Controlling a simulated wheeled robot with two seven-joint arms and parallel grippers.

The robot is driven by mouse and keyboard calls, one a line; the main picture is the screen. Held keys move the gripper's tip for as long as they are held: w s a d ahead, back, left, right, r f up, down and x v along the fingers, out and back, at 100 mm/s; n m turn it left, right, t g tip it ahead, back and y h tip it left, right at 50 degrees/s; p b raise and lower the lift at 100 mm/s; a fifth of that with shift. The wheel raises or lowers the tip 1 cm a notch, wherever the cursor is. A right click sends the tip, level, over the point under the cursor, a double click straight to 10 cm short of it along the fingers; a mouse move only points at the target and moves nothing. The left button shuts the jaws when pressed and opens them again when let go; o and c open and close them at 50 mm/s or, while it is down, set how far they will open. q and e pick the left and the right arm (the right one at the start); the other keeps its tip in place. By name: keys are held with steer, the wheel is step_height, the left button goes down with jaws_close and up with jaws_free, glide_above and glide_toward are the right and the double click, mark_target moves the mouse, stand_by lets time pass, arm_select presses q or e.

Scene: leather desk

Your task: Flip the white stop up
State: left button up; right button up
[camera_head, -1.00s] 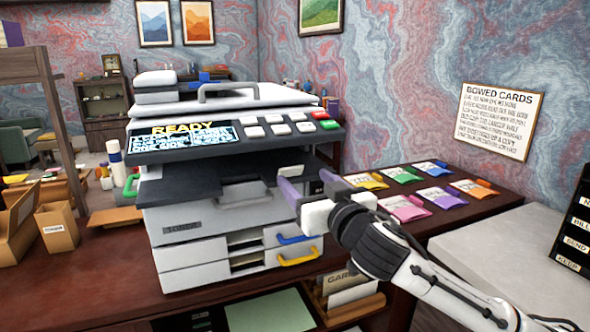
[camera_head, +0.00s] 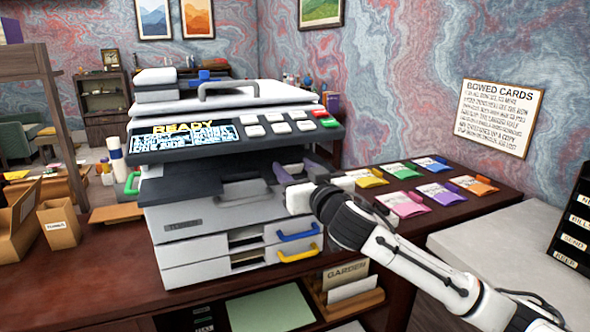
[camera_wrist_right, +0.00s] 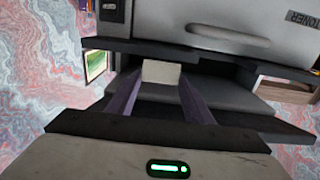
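The copier (camera_head: 215,222) stands on the dark desk, with a dark output tray (camera_head: 200,182) under its READY panel. A small whitish block (camera_wrist_right: 161,72), which looks like the white stop, shows in the right wrist view at the dark tray. My right gripper (camera_head: 285,172) is at the tray's right end. In the right wrist view its two purple fingers (camera_wrist_right: 160,88) are apart, with the whitish block between and just beyond their tips. I cannot tell whether they touch it. The stop is not clear in the head view. My left gripper is not in view.
The copier's panel overhangs the tray closely. Colored card packets (camera_head: 408,203) lie on the desk to the right. Drawers with blue and yellow handles (camera_head: 298,254) are below the tray. Cardboard boxes (camera_head: 58,225) stand at the left.

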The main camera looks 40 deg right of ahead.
steer(key=shift+r+g+p, duration=0.3)
steer(key=shift+p, duration=0.5)
steer(key=shift+c, duration=0.4)
steer(key=g, duration=0.1)
steer(key=w+g+y+p, duration=0.1)
steer(key=g+p, duration=0.1)
steer(key=g, duration=0.1)
steer(key=shift+w+d+r, duration=0.15)
steer(key=shift+w+r, duration=0.15)
steer(key=shift+w+d+g+y, duration=0.15)
steer(key=shift+g+y, duration=0.1)
steer(key=shift+g, duration=0.25)
steer(key=shift+w+a+g+y, duration=0.15)
steer(key=shift+g+y, duration=0.1)
steer(key=shift+g, duration=0.25)
steer(key=shift+d+f, duration=0.1)
steer(key=o, duration=1.1)
steer(key=shift+c, duration=0.2)
